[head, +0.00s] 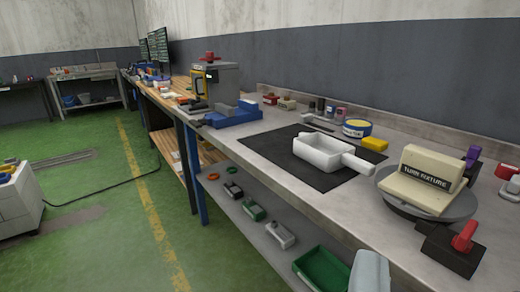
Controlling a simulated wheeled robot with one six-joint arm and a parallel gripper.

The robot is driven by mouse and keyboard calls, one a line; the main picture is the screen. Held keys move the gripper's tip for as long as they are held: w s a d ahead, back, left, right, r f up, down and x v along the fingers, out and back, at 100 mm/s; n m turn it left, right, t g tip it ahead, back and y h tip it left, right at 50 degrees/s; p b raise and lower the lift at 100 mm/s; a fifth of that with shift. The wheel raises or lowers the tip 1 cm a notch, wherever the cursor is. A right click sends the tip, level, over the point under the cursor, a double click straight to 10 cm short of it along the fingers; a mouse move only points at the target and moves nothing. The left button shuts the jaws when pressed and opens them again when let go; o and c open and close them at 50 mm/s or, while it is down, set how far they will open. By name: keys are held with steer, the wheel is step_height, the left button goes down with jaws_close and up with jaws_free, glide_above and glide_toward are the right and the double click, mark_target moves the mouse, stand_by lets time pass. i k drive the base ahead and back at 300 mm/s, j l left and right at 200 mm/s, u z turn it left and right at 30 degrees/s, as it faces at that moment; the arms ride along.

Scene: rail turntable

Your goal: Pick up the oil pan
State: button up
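A white, open rectangular pan with a handle at its right end, which looks like the oil pan (318,153), sits upright on a black mat (272,160) on the workbench. The handle points right, toward the turn fixture. Nothing touches the pan from above, and its inside looks empty. I cannot make out my gripper or its fingertips in this view. A pale grey shape is cut off by the bottom edge below the bench, and I cannot tell what it is.
Right of the pan stands a cream block labelled TURN FIXTURE (420,180) on a round grey turntable (462,207). A blue vise (235,116) is left. The lower shelf holds a green tray (322,268).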

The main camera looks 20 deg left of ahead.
mark_target(334, 157)
steer(key=u, duration=0.25)
steer(key=k+l+z, duration=0.2)
steer(key=z, duration=1.05)
steer(key=u, duration=1.3)
steer(key=i+z, duration=0.1)
steer(key=i, duration=0.9)
